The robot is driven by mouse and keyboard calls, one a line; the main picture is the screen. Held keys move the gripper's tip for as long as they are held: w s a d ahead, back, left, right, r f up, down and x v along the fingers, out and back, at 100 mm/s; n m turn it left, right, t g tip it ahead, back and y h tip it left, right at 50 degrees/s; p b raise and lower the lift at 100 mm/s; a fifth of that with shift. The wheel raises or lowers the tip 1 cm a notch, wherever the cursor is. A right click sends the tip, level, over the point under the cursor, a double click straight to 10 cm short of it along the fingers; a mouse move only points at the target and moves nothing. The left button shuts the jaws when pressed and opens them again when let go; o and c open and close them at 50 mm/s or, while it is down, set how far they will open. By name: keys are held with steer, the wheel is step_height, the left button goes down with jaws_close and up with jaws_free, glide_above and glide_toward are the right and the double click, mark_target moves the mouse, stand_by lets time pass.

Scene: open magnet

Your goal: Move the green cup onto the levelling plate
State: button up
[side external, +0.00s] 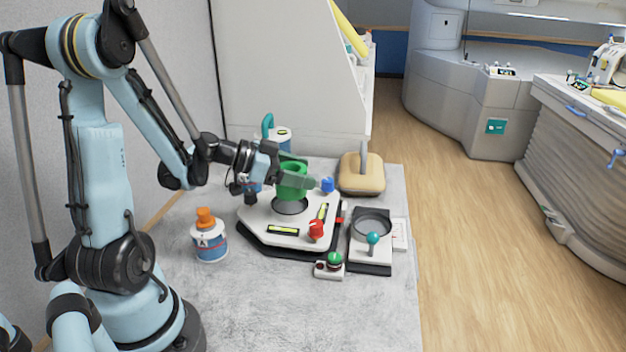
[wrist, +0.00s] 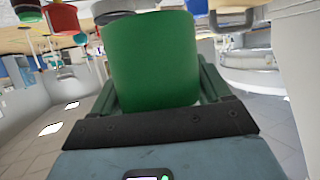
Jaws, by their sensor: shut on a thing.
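The green cup (side external: 291,183) is between the fingers of my gripper (side external: 297,176), above the dark round recess (side external: 290,207) of the white levelling plate (side external: 262,222). I cannot tell for certain whether its base touches the plate. The cup looks upright in the side view. In the wrist view the green cup (wrist: 152,60) fills the middle, with the gripper fingers on both sides of it. The plate carries yellow level vials, a red knob (side external: 316,230) and a blue knob (side external: 327,185).
A white bottle with an orange cap (side external: 209,240) stands left of the plate. A device with a round dish (side external: 371,224) and teal knob is to the right. A tan padded block (side external: 362,175) is behind. A green button box (side external: 331,265) sits in front. The grey table's front is clear.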

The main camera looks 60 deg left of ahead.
steer(key=shift+a+f, duration=0.5)
steer(key=shift+a, duration=0.2)
steer(key=shift+f, duration=1.95)
steer(key=o, duration=1.1)
steer(key=shift+o, duration=0.2)
steer(key=shift+v, duration=3.7)
steer(key=shift+r, duration=0.1)
